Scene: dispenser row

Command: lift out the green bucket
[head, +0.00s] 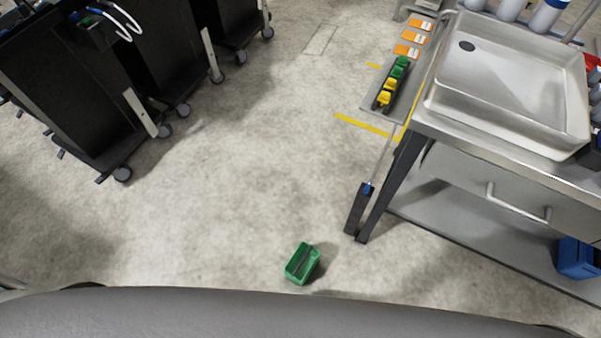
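A green open-topped bucket (294,267) stands on the floor at the bottom middle of the head view. I look down into it from above; it appears to have a grey strip or divider inside. Small green and yellow pieces (385,98) sit in a dark narrow rack at the upper right, beside the sink bench. Neither of my grippers is in view.
A steel bench with a sink basin (500,85) stands at the right, its dark leg (376,210) near the bucket. A blue container (577,258) is on its lower shelf. Black wheeled carts (70,85) stand at the upper left. The floor between is clear.

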